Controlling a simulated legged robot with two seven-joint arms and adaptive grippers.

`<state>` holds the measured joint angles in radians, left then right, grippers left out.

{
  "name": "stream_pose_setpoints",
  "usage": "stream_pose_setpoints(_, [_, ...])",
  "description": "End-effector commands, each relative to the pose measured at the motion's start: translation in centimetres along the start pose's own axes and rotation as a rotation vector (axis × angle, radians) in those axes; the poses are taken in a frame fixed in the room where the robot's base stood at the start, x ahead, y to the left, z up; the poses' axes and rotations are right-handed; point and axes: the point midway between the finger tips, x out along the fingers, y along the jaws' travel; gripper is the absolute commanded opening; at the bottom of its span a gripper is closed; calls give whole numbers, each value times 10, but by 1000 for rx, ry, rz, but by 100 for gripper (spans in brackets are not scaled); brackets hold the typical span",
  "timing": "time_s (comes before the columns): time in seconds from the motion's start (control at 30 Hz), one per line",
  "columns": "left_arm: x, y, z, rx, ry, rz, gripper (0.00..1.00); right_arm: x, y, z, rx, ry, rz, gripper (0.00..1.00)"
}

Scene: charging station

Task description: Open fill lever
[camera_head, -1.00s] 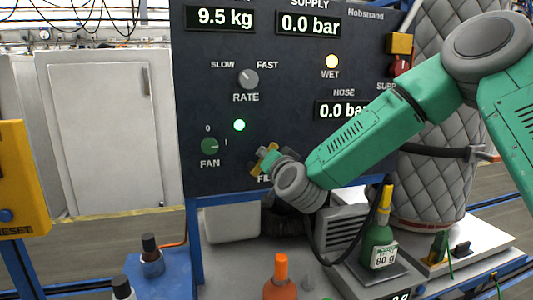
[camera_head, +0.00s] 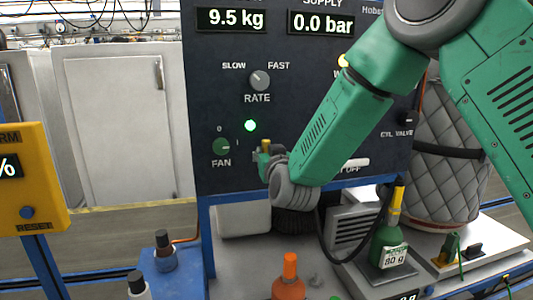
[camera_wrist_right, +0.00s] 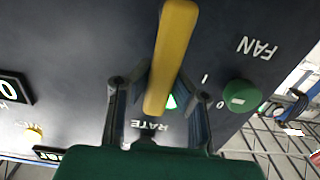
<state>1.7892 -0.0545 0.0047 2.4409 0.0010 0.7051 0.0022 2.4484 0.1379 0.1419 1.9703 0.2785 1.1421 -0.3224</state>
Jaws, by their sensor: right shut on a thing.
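The fill lever is a long yellow handle (camera_wrist_right: 172,55) on the dark control panel (camera_head: 320,100). In the wrist view it runs between the two fingers of my right gripper (camera_wrist_right: 158,98), which is shut on it. In the head view my right gripper (camera_head: 264,158) is at the panel's lower part, just right of the green FAN knob (camera_head: 221,146). A small yellow bit of the lever (camera_head: 266,146) shows there. My forearm and wrist hide the rest of the lever and its label. My left gripper is not in view.
The RATE knob (camera_head: 260,80) and a lit green lamp (camera_head: 250,126) are above the gripper. Below stand an orange bottle (camera_head: 289,278), a green bottle (camera_head: 386,245) on a scale and a dark hose (camera_head: 342,255). A yellow alarm box (camera_head: 32,180) is at the left.

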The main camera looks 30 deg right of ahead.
Motion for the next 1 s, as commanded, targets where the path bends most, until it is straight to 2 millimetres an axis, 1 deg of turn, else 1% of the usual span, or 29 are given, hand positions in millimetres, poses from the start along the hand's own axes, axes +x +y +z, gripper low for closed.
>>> stream_pose_setpoints(0.03, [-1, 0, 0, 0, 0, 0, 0, 3, 1, -12, -4, 28, 5, 0])
stream_pose_setpoints(0.47, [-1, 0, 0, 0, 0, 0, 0, 3, 0, -12, -13, 28, 4, 0])
stream_pose_setpoints(0.5, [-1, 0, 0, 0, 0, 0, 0, 3, 0, -12, -13, 28, 4, 21])
stream_pose_setpoints(0.53, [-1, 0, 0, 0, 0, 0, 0, 3, 0, -12, -13, 27, 4, 31])
stream_pose_setpoints(0.57, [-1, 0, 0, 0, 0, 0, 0, 3, 0, -11, -13, 26, 4, 40])
stream_pose_setpoints(0.87, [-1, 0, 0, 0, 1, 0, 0, 4, -1, -4, -12, 13, 2, 40])
stream_pose_setpoints(0.93, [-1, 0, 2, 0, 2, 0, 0, 1, -2, -4, -13, 11, 1, 40])
stream_pose_setpoints(1.0, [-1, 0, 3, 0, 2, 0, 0, -6, -2, -4, -13, 10, 1, 40])
